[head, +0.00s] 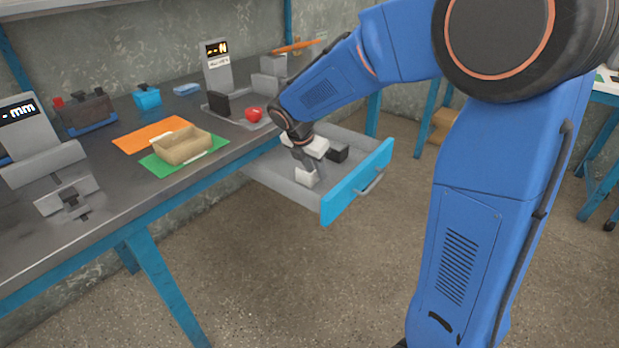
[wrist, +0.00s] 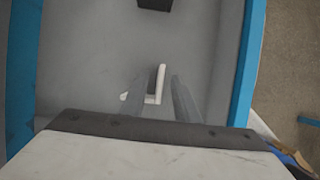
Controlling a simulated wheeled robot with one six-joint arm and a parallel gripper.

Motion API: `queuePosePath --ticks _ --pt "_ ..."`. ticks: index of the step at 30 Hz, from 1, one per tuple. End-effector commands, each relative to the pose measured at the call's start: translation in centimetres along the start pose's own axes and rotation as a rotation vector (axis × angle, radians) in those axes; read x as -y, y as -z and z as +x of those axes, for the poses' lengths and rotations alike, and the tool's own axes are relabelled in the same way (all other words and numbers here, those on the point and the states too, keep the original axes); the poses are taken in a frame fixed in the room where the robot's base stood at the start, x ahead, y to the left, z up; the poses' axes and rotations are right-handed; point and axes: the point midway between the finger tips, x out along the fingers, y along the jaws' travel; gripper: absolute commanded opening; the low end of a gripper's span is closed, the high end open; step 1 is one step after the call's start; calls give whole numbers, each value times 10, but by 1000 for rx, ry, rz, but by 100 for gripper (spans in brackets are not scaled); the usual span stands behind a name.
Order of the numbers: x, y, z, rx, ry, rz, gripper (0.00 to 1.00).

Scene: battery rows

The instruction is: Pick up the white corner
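The white corner (wrist: 160,86) is a small L-shaped piece on the grey drawer floor in the wrist view. Its long leg shows between my two grey fingers, and its short leg runs left, partly behind the left finger. My gripper (wrist: 160,80) is open, with a gap on both sides of the long leg. In the head view my gripper (head: 308,167) points down into the open drawer. A white patch shows by the fingers there; I cannot tell whether it is the corner.
The open drawer (head: 358,184) has grey walls and a blue front with a handle. A black block (head: 338,152) lies in it, beyond my gripper; it also shows in the wrist view (wrist: 155,4). The bench holds a tan tray (head: 182,146) and a red object (head: 253,114).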

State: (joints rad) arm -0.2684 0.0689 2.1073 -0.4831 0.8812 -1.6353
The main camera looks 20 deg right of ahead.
Motion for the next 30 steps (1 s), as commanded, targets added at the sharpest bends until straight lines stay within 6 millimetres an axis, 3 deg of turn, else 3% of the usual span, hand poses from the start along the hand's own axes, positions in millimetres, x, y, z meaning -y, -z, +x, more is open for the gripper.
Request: queuePosePath --ticks 10,14,25,30 --pt "0 0 8 0 -1 0 28" --pt "0 0 8 0 -1 0 0" --pt "0 -1 6 1 -2 0 0" --pt "0 -8 -9 2 -2 1 0"
